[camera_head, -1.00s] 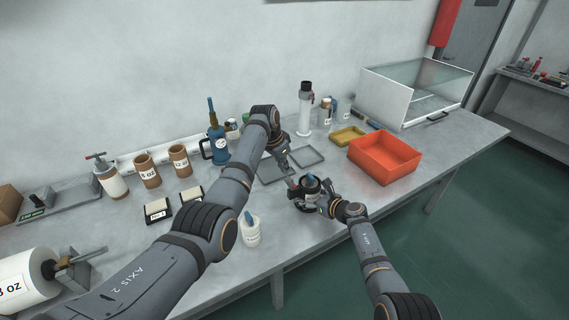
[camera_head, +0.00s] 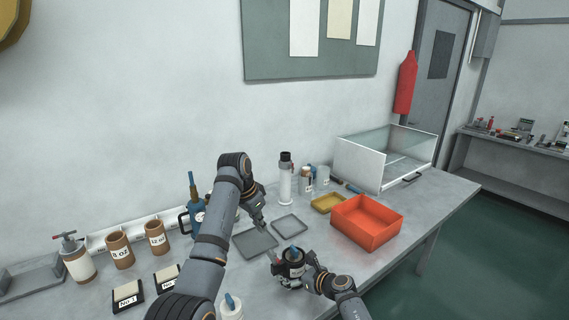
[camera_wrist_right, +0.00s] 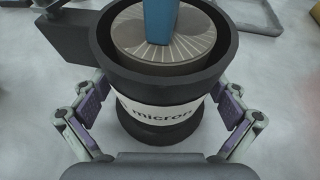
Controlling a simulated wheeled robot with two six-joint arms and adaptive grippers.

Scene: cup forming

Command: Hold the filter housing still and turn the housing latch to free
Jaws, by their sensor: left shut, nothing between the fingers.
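The filter housing (camera_head: 294,270) is a dark, round cup with a white band reading "micron" in the right wrist view (camera_wrist_right: 160,113). It stands upright on the bench, with a ribbed disc and a blue piece inside. A dark block with an arm (camera_wrist_right: 70,42) juts from its rim at the left in the wrist view; it looks like the housing latch, but its setting is unclear. My right gripper (camera_wrist_right: 162,105) has its padded fingers against both sides of the housing. My left gripper (camera_head: 262,228) is shut and empty, above and left of the housing, apart from it.
Two flat grey trays (camera_head: 255,243) lie behind the housing. An orange bin (camera_head: 366,238) and a yellow tray (camera_head: 327,203) are to the right. A white cylinder (camera_head: 286,185) stands at the back. A white bottle with a blue tip (camera_head: 231,312) is at front left.

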